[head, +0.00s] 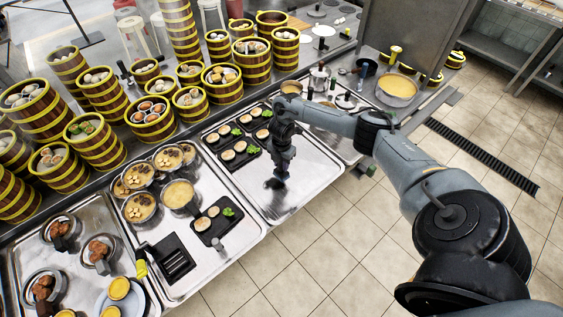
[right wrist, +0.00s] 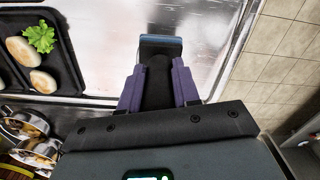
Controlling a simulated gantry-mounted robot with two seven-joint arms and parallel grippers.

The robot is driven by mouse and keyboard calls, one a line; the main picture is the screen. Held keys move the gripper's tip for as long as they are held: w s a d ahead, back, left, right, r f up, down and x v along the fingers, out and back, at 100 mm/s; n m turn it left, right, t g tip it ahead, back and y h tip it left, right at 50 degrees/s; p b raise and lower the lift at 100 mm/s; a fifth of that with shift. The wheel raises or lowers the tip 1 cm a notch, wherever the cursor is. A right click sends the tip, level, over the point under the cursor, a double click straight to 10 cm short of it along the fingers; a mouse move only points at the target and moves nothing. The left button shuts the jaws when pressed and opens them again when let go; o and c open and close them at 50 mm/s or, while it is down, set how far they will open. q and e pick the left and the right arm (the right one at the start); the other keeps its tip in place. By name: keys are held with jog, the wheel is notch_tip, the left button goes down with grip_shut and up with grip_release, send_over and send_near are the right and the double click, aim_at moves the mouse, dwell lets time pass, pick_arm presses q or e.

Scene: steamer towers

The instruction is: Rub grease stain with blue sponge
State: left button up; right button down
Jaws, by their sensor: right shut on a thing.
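My right gripper (head: 280,172) reaches in from the right over the bare part of the steel tray (head: 310,165) at the centre, fingers pointing down. In the right wrist view, its purple fingers (right wrist: 158,88) are shut on the dark handle-like part of the blue sponge (right wrist: 160,42). The sponge's blue edge shows beyond the fingertips, low over the tray. A dark patch (head: 273,184) lies at the gripper's tip in the head view. It looks like the grease stain, though shadow or reflection may mix with it. I cannot tell whether the sponge touches the tray. My left gripper is not in view.
Black plates (head: 238,153) with buns and lettuce lie left of the gripper. A nearer black plate (head: 215,220) sits on the neighbouring tray, beside a pot (head: 180,195). Bamboo steamers (head: 150,120) fill the back left. The tray's front right part is clear.

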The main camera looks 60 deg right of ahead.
notch_tip(320, 180, down, 4)
jog(key=shift+r+b, duration=0.25)
jog(key=shift+b, duration=0.8)
jog(key=shift+r+p, duration=0.35)
jog(key=shift+f, duration=0.1)
jog(key=shift+f, duration=0.1)
jog(key=shift+f+b, duration=0.45)
jog(key=shift+f, duration=0.05)
jog(key=shift+w+a+r+p, duration=0.1)
jog(key=shift+w+a+p, duration=0.25)
jog(key=shift+a, duration=0.4)
jog(key=shift+w+a+r+p, duration=0.1)
jog(key=shift+w+a+p, duration=0.15)
jog(key=shift+a+p, duration=0.35)
jog(key=shift+w+a+f, duration=0.1)
jog(key=shift+a, duration=0.3)
